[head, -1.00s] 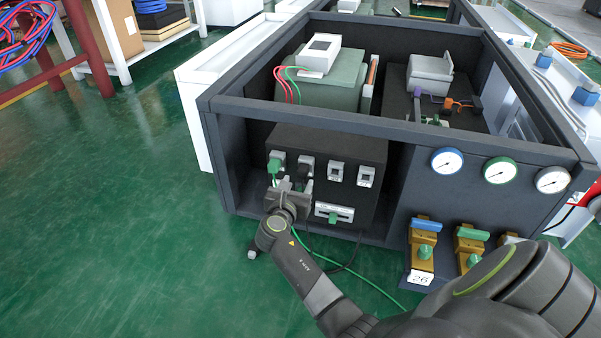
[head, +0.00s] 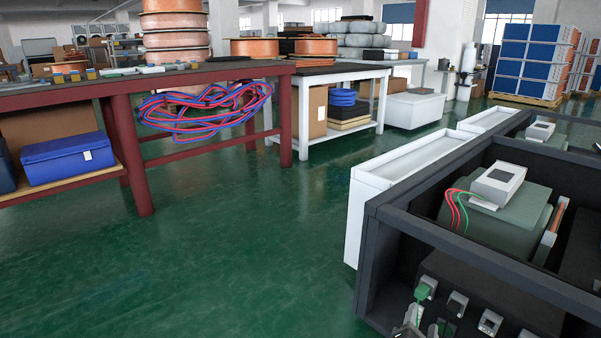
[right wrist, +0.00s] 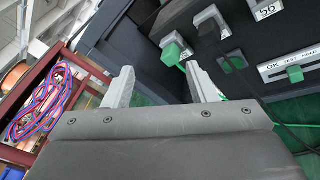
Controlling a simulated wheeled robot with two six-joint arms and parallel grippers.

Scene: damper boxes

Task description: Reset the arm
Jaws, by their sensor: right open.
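The dark damper box (head: 455,240) stands at the right of the head view, cut off by the frame. Its front panel carries a green plug (head: 422,291) and a black plug (head: 457,305) in metal sockets. In the right wrist view the green plug (right wrist: 172,54) and black plug (right wrist: 209,30) show beyond the fingers. My right gripper (head: 415,331) is at the bottom edge of the head view, just in front of the panel below the green plug. Its fingers (right wrist: 160,88) are apart with nothing between them. My left gripper is not in view.
A red-framed workbench (head: 150,84) holds a blue case (head: 68,158) on its lower shelf. Red and blue hoses (head: 205,110) hang beneath it. A white trough (head: 400,180) runs beside the box. The green floor (head: 240,250) between is clear.

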